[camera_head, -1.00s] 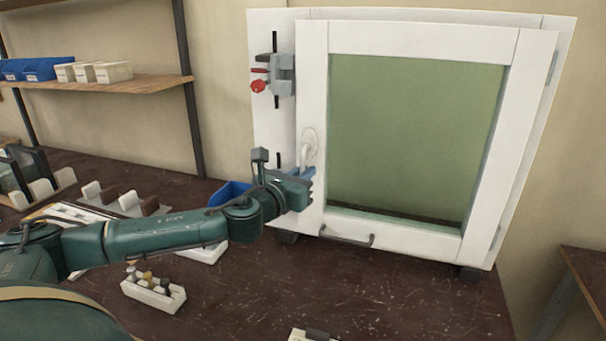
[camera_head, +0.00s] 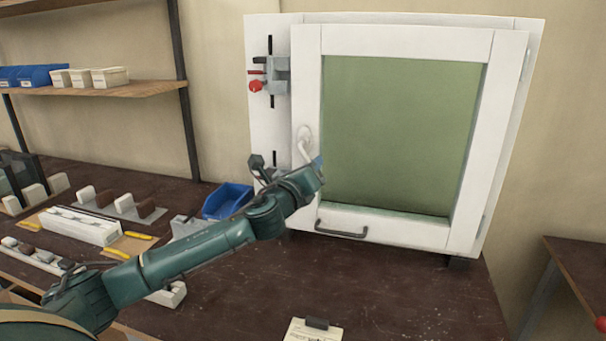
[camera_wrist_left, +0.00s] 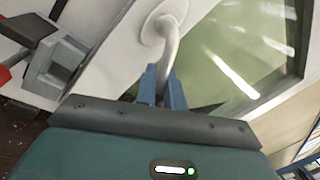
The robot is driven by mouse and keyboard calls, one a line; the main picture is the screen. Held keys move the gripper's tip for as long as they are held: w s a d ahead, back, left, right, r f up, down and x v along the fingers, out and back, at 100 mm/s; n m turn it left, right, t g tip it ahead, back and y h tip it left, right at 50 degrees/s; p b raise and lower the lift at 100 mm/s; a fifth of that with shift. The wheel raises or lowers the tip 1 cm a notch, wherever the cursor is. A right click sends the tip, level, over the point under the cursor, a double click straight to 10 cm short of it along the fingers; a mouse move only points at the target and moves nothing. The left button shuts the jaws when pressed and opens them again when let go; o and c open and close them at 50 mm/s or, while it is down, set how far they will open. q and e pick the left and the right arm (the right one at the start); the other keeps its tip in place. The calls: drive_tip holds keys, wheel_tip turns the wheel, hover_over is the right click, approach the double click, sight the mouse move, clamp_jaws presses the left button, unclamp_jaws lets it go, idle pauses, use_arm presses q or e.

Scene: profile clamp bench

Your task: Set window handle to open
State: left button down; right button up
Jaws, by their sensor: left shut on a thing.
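The white window handle (camera_head: 301,147) sits on the left stile of the white window frame (camera_head: 307,75). Its lever points down and tilts a little to the right from its round base. My left gripper (camera_head: 318,168) is at the lever's lower end, shut on it. In the left wrist view, the blue fingers (camera_wrist_left: 162,88) close around the lower end of the handle (camera_wrist_left: 171,50), and the round base shows above. The lever's tip is hidden between the fingers. The sash looks closed in its frame. My right gripper is not in view.
A grey clamp with a red knob (camera_head: 256,86) is left of the sash. A dark pull bar (camera_head: 342,231) is on the lower rail. A blue bin (camera_head: 228,201) and white trays stand on the dark bench at left. The bench front right is mostly clear.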

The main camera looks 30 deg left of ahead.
sight(324, 149)
use_arm(q)
drive_tip(key=n, duration=0.1)
drive_tip(key=d+n, duration=0.1)
drive_tip(key=n, duration=0.1)
drive_tip(key=shift+w+d+r+y, duration=0.1)
drive_tip(key=shift+w+r+y, duration=0.1)
drive_tip(key=shift+y, duration=0.1)
drive_tip(key=n, duration=0.1)
drive_tip(key=r+n, duration=0.1)
drive_tip(key=n, duration=0.1)
drive_tip(key=shift+w+d+t+y+b, duration=0.1)
drive_tip(key=shift+d+t+y+b, duration=0.2)
drive_tip(key=shift+d+y+b, duration=0.1)
drive_tip(key=n, duration=0.1)
drive_tip(key=r+n, duration=0.1)
drive_tip(key=n+y, duration=0.1)
drive_tip(key=n, duration=0.1)
drive_tip(key=shift+d+r, duration=0.2)
drive_tip(key=shift+r, duration=0.1)
drive_tip(key=shift+r+n+y, duration=0.4)
drive_tip(key=shift+r+n, duration=0.05)
drive_tip(key=shift+n, duration=0.75)
drive_tip(key=shift+r+n, duration=0.15)
drive_tip(key=shift+n, duration=0.15)
drive_tip(key=c, duration=1.6)
unclamp_jaws()
drive_tip(key=shift+w, duration=0.15)
